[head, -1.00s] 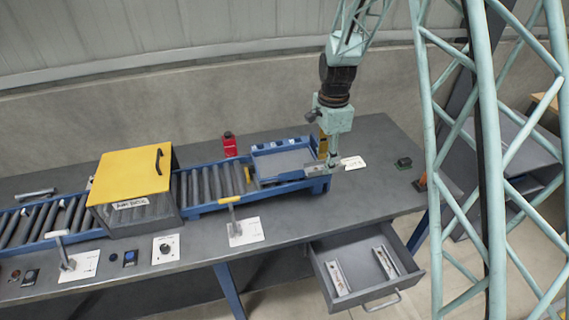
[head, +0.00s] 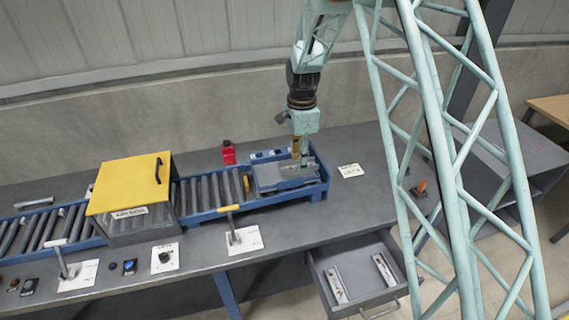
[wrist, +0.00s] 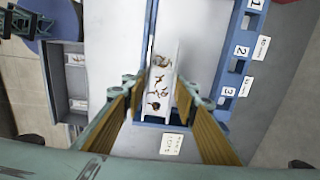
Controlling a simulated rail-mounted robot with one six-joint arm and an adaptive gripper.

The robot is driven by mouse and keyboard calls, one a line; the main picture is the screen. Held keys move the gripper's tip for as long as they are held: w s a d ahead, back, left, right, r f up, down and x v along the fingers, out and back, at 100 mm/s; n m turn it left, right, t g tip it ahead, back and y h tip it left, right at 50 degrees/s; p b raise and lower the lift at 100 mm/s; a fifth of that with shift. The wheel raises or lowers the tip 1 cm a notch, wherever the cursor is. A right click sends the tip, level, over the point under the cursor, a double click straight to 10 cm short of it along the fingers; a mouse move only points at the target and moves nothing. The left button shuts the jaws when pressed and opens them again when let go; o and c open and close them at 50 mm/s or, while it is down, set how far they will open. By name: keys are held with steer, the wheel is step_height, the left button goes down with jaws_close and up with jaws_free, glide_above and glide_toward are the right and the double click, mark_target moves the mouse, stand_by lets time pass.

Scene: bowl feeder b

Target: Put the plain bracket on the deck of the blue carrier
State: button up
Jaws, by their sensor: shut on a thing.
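The blue carrier (head: 262,187) sits at the right end of the roller conveyor, with a flat grey deck. It also shows in the wrist view as a grey deck (wrist: 205,45) with a blue edge. My gripper (head: 303,172) points down over the right part of the deck. In the wrist view my gripper (wrist: 162,92) is shut on a long pale metal bracket (wrist: 160,75) with brownish marks. The bracket lies lengthwise between the fingers, over or at the deck's side. I cannot tell whether it touches the deck.
An open drawer (head: 318,262) at the front holds two more pale brackets (head: 335,284) (head: 384,269). A yellow-topped box (head: 125,182) spans the conveyor to the left. A red bottle (head: 228,153) stands behind. Numbered slots (wrist: 240,50) line the carrier's edge. A label (head: 350,170) lies right.

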mark_target(285, 164)
steer(key=shift+w+a+f, duration=0.1)
steer(key=shift+w+a, duration=0.35)
steer(key=shift+a, duration=0.3)
steer(key=shift+w+a+f, duration=0.1)
steer(key=shift+w+a, duration=0.4)
steer(key=shift+a, duration=0.3)
steer(key=shift+w+a+f, duration=0.1)
steer(key=shift+w+a, duration=0.35)
steer(key=shift+a, duration=0.3)
steer(key=shift+w+a+f+p, duration=0.1)
steer(key=shift+w+a+p, duration=0.1)
steer(key=shift+a+p, duration=0.2)
steer(key=shift+f, duration=1.65)
steer(key=shift+f, duration=0.2)
steer(key=o, duration=0.9)
steer(key=shift+r, duration=0.2)
